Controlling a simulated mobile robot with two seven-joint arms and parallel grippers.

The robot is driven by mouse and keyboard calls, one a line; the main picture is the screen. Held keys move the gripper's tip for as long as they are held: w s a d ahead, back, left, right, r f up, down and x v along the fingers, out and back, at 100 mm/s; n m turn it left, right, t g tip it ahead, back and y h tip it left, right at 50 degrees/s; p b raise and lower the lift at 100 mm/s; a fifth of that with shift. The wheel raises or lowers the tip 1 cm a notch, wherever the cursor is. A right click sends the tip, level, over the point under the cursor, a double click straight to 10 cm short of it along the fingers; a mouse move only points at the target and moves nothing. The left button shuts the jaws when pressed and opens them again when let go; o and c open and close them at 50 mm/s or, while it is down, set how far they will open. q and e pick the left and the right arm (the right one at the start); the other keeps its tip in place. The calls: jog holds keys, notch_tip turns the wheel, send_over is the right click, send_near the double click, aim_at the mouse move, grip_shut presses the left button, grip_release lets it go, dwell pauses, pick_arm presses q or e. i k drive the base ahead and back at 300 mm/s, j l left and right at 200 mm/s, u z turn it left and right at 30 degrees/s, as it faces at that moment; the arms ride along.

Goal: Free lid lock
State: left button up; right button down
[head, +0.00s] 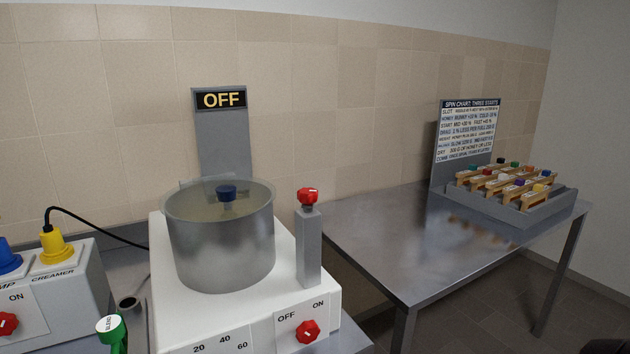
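A metal drum (220,245) stands on a white machine (165,290). A dark blue knob (228,194) shows at the middle of its top, over what looks like a see-through lid; its edge is hard to tell. To the right of the drum a grey post (308,250) carries a red knob (308,196), perhaps the lid lock. The machine's front has a red dial (308,332) between OFF and ON marks; its setting is unclear. An OFF sign (221,100) stands behind the drum. Neither of my grippers can be made out.
At left is a grey box (75,290) with blue and yellow knobs and a cable. A green labelled object (112,330) stands in front. The steel table (440,260) at right has free room; it bears a grey tray (535,212) of colour-topped pieces and a spin chart (467,135).

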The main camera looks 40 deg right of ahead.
aim_at(308, 196)
jog(key=l, duration=0.5)
jog(key=k+l, duration=0.15)
jog(key=l, duration=0.8)
jog(key=k, duration=0.05)
